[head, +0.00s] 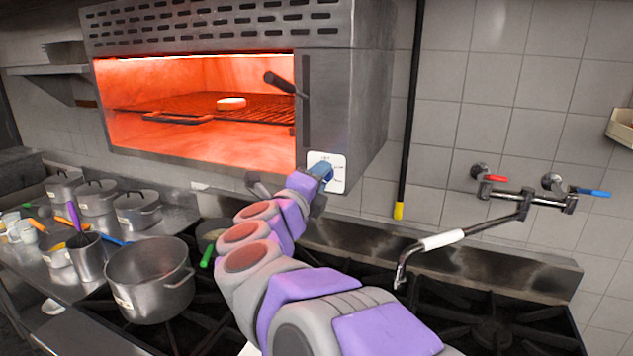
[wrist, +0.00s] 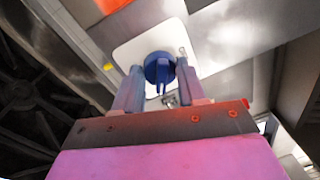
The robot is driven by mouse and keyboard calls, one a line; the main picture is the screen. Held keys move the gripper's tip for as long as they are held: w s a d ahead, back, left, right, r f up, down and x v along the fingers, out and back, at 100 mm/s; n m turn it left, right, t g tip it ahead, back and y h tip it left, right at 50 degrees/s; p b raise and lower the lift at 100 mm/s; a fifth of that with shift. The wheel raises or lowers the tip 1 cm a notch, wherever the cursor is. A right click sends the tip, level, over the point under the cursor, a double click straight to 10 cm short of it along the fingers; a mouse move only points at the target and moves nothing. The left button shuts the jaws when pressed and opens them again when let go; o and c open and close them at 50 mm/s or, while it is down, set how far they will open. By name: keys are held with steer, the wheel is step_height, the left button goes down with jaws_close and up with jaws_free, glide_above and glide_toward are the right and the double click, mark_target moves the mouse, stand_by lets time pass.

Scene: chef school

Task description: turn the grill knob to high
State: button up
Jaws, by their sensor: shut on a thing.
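The grill (head: 230,85) hangs on the wall and glows orange inside. A white square plate (head: 338,182) with small markings sits on the front at its lower right. A blue knob (head: 321,170) is on this plate. In the wrist view, the blue knob (wrist: 160,70) stands out from the white plate (wrist: 125,52). My gripper (wrist: 160,78) is shut on the blue knob, with one finger on each side of it. In the head view, my gripper and arm hide part of the knob and plate. I cannot read the knob's setting.
A round pale item (head: 231,103) lies on the grill rack. A large pot (head: 150,280) stands on the stove below left. A faucet (head: 450,238) with red and blue handles reaches over the burners at right. A black pole (head: 409,115) runs up the wall.

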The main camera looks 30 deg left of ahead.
steer(key=shift+f, duration=0.4)
steer(key=o, duration=1.1)
steer(key=shift+r, duration=0.15)
steer(key=shift+c, duration=0.2)
steer(key=shift+s+r, duration=0.1)
steer(key=s+d+f+p, duration=0.1)
steer(key=s+p, duration=0.1)
steer(key=s, duration=1.5)
steer(key=shift+f, duration=0.2)
steer(key=shift+d, duration=0.1)
